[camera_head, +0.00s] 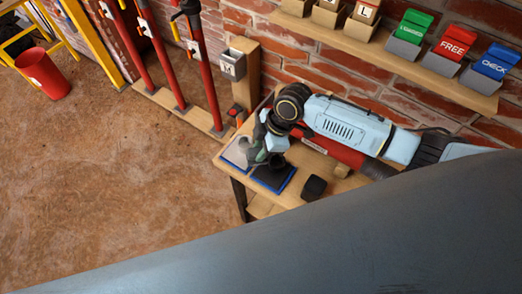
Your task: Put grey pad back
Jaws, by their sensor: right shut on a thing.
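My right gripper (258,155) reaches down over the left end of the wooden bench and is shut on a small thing. The thing is mostly hidden by the fingers and looks like the grey pad; its outline is too small to tell clearly. Below and left of the fingers lies a light grey mat with a blue edge (233,156). Beside it to the right lies a dark mat with a blue edge (272,181). I cannot tell whether the held thing touches either mat. My left gripper is not in view.
A black block (314,188) sits on the wooden bench (290,197) right of the mats. A red cylinder (333,150) lies behind, under my arm. A shelf (385,45) with coloured boxes runs along the brick wall. Red posts (205,75) stand left; a red bin (43,73) is far left.

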